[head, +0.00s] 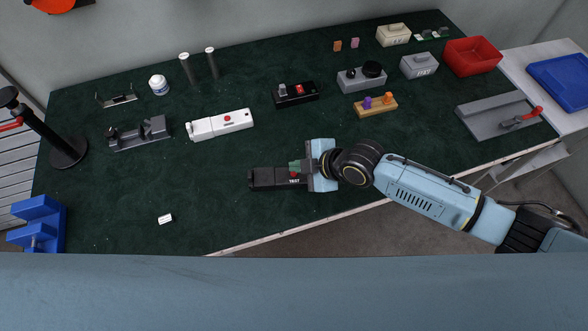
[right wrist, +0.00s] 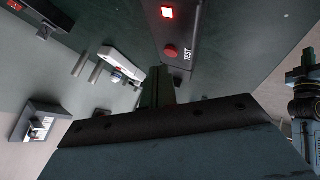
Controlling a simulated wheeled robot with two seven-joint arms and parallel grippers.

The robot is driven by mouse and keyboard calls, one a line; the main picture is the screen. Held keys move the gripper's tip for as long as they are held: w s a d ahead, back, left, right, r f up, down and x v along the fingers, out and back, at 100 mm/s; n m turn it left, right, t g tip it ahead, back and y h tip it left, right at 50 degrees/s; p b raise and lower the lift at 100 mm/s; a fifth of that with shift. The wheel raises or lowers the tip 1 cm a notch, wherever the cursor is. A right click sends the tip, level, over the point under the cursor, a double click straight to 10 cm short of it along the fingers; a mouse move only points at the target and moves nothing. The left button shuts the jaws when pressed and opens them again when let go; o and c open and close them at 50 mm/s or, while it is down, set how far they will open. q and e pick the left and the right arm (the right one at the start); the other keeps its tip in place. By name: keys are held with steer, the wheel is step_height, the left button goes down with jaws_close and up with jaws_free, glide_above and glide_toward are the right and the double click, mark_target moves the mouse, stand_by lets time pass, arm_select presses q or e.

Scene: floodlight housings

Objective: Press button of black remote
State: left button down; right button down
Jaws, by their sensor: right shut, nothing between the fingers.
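The black remote (head: 265,178) lies on the dark green table top near its front edge, marked TEST. My right gripper (head: 295,167) comes in from the right, over the remote's right end, with its fingers shut and empty.
A white remote (head: 220,125) with a red button lies behind and left of the black one. A black box with a red switch (head: 296,92) and an orange block with purple and orange knobs (head: 374,105) stand farther back. The table left of the black remote is mostly clear.

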mark_target(298, 176)
step_height(298, 176, up, 6)
steer(key=p, duration=0.4)
steer(key=shift+f+p, duration=0.1)
steer(key=shift+p, duration=0.25)
steer(key=shift+s, duration=0.1)
